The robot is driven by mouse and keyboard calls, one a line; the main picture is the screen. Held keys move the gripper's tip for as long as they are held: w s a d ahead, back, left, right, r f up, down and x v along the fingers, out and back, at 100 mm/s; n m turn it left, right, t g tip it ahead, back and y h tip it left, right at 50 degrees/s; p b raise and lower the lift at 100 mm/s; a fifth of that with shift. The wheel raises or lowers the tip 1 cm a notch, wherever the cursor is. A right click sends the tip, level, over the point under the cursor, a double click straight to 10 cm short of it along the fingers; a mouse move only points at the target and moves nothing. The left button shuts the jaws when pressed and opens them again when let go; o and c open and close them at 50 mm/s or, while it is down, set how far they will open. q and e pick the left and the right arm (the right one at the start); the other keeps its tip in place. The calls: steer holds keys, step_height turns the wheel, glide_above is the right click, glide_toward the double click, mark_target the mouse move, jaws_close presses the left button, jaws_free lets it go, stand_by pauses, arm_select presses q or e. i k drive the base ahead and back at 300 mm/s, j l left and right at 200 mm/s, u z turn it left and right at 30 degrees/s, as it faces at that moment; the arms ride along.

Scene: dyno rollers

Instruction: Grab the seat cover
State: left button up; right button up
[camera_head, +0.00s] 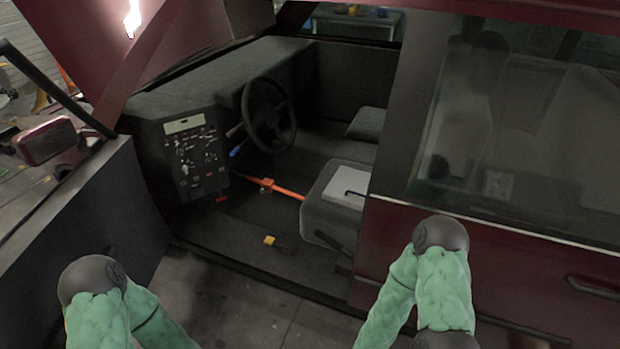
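The door pillar hides the right part of the seat. My two arms show only as green-sleeved links with dark round joints, low left and low right. Neither gripper is in view. No part of me touches the seat or the sheet.
The open door (75,215) stands at left and the closed rear door (500,265) at right. Inside are the steering wheel (268,115), a control panel (190,155), an orange strap (287,192) and a small yellow object (269,240) on the floor. The doorway between is clear.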

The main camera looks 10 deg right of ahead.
mark_target(347, 187)
steer(key=i+j+u, duration=0.2)
steer(key=i, duration=0.25)
steer(key=i+u, duration=0.15)
steer(key=i, duration=0.3)
